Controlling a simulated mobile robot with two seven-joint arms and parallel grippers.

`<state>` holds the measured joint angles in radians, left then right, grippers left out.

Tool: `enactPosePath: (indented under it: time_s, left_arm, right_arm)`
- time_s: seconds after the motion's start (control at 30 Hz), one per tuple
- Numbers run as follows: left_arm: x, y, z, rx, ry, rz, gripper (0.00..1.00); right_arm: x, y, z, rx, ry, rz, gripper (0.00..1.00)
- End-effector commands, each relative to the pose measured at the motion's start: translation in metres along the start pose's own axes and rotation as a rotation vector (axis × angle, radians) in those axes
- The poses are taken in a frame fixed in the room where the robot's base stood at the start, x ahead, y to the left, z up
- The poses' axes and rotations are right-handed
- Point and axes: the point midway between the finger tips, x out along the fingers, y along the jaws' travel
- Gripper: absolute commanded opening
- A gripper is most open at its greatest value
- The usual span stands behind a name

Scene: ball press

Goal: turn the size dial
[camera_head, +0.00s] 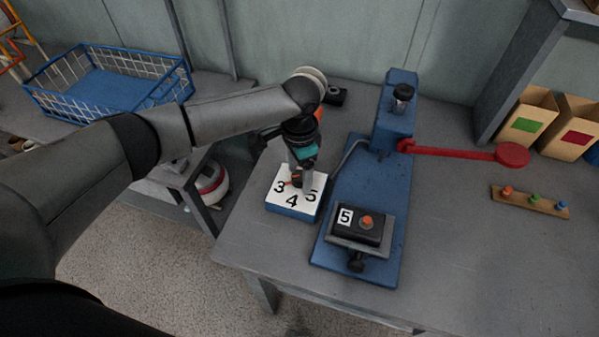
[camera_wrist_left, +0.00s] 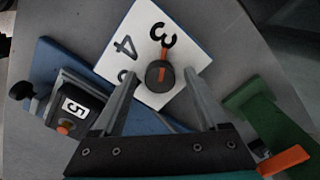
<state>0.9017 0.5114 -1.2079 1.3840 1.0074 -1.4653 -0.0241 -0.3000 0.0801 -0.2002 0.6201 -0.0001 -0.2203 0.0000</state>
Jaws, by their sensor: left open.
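The size dial is a white plate (camera_head: 281,198) with the numbers 3, 4 and 5, on a blue base left of the press. In the left wrist view its dark round knob (camera_wrist_left: 158,84) has an orange pointer towards the 3. My left gripper (camera_head: 300,183) points down over the dial and partly hides the knob and plate in the head view. In the left wrist view the fingers of my left gripper (camera_wrist_left: 160,76) are open, one on each side of the knob. I cannot tell whether they touch it. My right gripper is not in view.
The blue press (camera_head: 393,125) with its red lever (camera_head: 450,152) stands right of the dial. A black block marked 5 (camera_head: 373,226) sits at its front. Pegs on a wooden strip (camera_head: 545,206) and two bins (camera_head: 530,118) are farther right. The table's front right is clear.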

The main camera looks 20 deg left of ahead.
Motion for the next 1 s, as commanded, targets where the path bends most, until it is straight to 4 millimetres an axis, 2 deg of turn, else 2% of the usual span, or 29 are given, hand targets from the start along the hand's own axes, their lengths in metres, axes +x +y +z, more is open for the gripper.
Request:
enactPosePath:
  time_s: [0.2, 0.83, 0.87, 1.0]
  left_arm:
    - [-0.0001, 0.0002, -0.0001, 0.001, 0.0, 0.0, 0.74]
    - [-0.0006, 0.0002, -0.0002, 0.0, 0.0, 0.001, 0.03]
    - [-0.0006, 0.0002, -0.0002, 0.0, 0.0, 0.001, 0.0]
    - [-0.0007, 0.0003, -0.0002, 0.0, 0.0, 0.001, 0.0]
  right_arm:
    - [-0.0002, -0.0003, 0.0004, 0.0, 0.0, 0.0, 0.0]
    - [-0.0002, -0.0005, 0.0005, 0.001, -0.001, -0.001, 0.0]
    - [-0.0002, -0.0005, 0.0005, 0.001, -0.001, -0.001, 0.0]
    - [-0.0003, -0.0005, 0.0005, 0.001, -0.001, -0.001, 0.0]
